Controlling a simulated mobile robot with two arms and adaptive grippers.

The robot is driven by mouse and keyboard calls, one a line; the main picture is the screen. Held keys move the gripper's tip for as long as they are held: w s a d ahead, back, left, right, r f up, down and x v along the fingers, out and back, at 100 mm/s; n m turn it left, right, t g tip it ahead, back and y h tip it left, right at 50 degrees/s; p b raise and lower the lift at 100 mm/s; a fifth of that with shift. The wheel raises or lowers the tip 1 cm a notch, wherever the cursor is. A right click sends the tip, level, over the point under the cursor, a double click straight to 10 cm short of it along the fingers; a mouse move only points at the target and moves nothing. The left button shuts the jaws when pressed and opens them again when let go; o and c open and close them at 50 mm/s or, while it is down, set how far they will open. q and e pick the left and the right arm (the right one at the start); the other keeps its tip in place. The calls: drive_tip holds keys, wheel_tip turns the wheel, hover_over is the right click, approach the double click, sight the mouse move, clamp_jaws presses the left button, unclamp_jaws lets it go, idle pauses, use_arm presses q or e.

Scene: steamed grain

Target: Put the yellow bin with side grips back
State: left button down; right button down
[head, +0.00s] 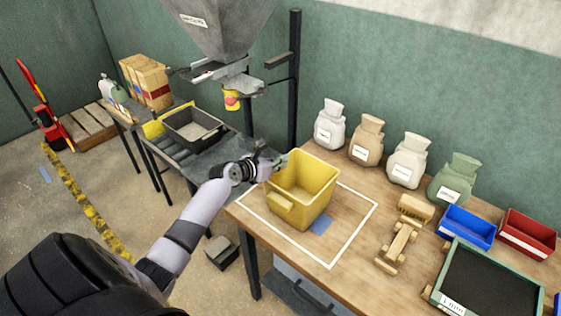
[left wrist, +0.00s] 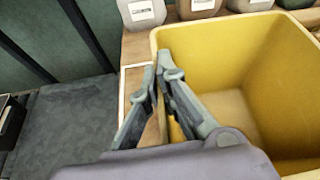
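The yellow bin (head: 303,187) stands upright on the wooden table, inside a white outlined square. It is open at the top and looks empty. One side grip (head: 281,203) juts from its near side; the far side is hidden. My left gripper (head: 277,160) is at the bin's left rim. In the left wrist view, the left gripper (left wrist: 160,78) has its fingers close together, one on each side of the wall of the bin (left wrist: 235,60), and looks shut on it. My right gripper is not in view.
Several sacks (head: 366,140) line the table's back. A wooden toy-like piece (head: 398,243), a blue bin (head: 467,227), a red bin (head: 527,233) and a green-framed tray (head: 490,285) stand at right. A hopper (head: 222,25) hangs over a roller table with a dark tray (head: 194,127).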

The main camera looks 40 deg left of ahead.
use_arm(q)
drive_tip(key=c, duration=1.8)
unclamp_jaws()
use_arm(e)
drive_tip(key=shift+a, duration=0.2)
use_arm(q)
drive_tip(key=shift+r, duration=0.1)
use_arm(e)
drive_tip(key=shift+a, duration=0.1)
use_arm(q)
drive_tip(key=v, duration=1.2)
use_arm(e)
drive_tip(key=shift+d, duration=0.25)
use_arm(q)
drive_tip(key=shift+s, duration=0.1)
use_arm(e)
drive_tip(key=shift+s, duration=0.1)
